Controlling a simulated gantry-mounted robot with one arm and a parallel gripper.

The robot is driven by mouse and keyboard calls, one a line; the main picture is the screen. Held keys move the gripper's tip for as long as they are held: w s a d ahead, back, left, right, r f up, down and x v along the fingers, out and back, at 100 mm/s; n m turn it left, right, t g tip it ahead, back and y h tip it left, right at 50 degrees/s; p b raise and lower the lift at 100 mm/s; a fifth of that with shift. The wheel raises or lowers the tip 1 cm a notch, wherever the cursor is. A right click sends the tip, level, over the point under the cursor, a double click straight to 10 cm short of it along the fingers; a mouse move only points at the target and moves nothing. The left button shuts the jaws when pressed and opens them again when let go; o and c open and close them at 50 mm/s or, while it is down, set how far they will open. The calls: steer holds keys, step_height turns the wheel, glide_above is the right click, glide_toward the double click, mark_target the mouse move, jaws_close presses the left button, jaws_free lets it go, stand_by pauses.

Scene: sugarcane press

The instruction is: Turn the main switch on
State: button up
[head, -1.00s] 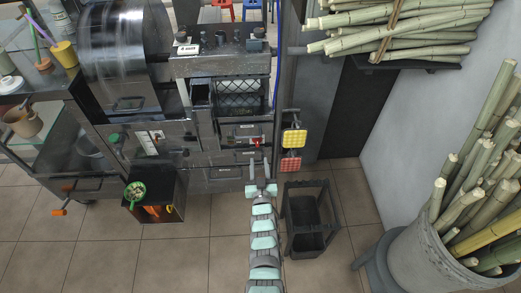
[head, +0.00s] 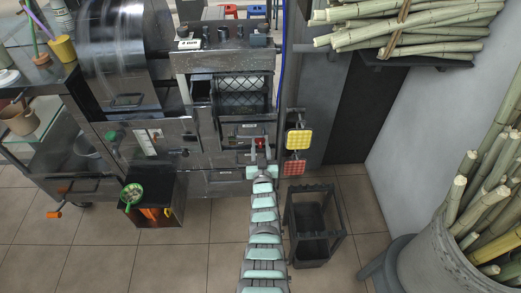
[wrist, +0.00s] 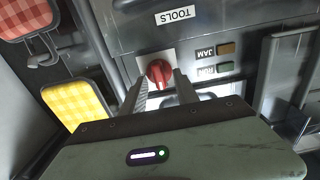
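The main switch (wrist: 159,73) is a red rotary knob on a pale square plate, on the dark metal front of the press below a "TOOLS" label. It also shows as a small red spot in the head view (head: 260,143). My gripper (wrist: 160,88) is open, with one finger on each side of the knob in the wrist view. The fingertips reach close to the knob, with gaps visible beside it; I cannot tell whether either touches. In the head view my gripper (head: 260,152) is at the press front.
JAM (wrist: 206,51) and RUN (wrist: 207,70) labels sit right of the knob. Yellow (head: 298,138) and red (head: 294,167) checked pads hang just right of the press. A dark open-framed stand (head: 313,222) is on the floor, right of my arm. Sugarcane stalks (head: 405,25) lie on a shelf.

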jaws_close()
stand_by(0.3)
stand_by(0.3)
